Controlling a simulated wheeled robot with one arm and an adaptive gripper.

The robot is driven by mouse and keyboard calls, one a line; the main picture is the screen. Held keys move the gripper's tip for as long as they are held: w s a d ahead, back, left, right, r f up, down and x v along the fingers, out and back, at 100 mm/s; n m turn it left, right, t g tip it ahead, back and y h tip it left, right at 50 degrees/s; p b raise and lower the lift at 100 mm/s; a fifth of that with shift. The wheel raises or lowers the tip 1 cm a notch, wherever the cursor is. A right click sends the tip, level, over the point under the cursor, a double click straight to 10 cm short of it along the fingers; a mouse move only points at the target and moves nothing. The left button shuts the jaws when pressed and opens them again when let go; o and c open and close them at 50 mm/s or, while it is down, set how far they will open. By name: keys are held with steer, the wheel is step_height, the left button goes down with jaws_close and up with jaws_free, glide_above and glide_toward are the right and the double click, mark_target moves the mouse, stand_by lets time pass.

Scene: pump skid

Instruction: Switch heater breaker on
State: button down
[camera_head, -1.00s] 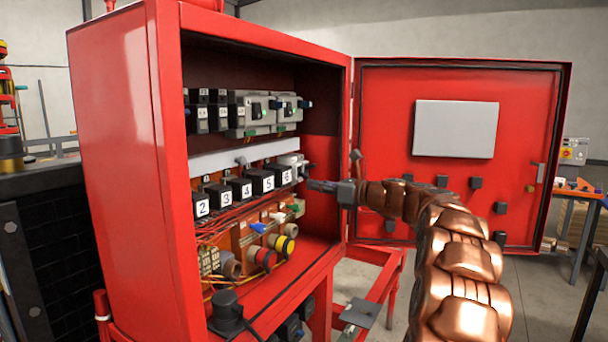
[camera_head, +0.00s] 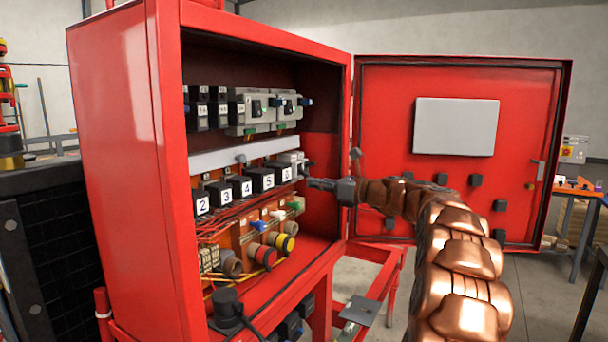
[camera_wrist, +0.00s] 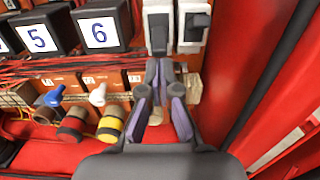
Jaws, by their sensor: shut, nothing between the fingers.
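Two white breakers with dark toggles sit side by side at the right end of the numbered row: the left breaker (camera_wrist: 158,10) and the right breaker (camera_wrist: 193,38) in the wrist view. In the head view the breaker pair (camera_head: 298,158) is small and partly hidden. No heater label is readable, and the toggle positions are hard to tell. My gripper (camera_wrist: 166,66) is shut and empty, its fingertips just below the left breaker's toggle. I cannot tell whether they touch. In the head view my gripper (camera_head: 312,183) reaches in from the right.
Numbered black blocks (camera_wrist: 100,33) stand left of the breakers. Below are blue and white levers and red and yellow round fittings (camera_wrist: 110,126). The red cabinet wall (camera_wrist: 240,60) is close on the right. The open door (camera_head: 390,110) stands behind my arm.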

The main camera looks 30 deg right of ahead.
steer(key=shift+r+p, duration=0.7)
steer(key=shift+p, duration=0.1)
steer(key=shift+a+r+p, duration=0.2)
steer(key=shift+r+p, duration=0.45)
steer(key=shift+p, duration=0.4)
steer(key=shift+s+d+f, duration=0.1)
steer(key=shift+s+d, duration=0.1)
steer(key=shift+s, duration=0.05)
steer(key=p+v, duration=0.2)
steer(key=v, duration=0.4)
steer(key=shift+d+f, duration=0.25)
steer(key=shift+s, duration=0.1)
stand_by(0.4)
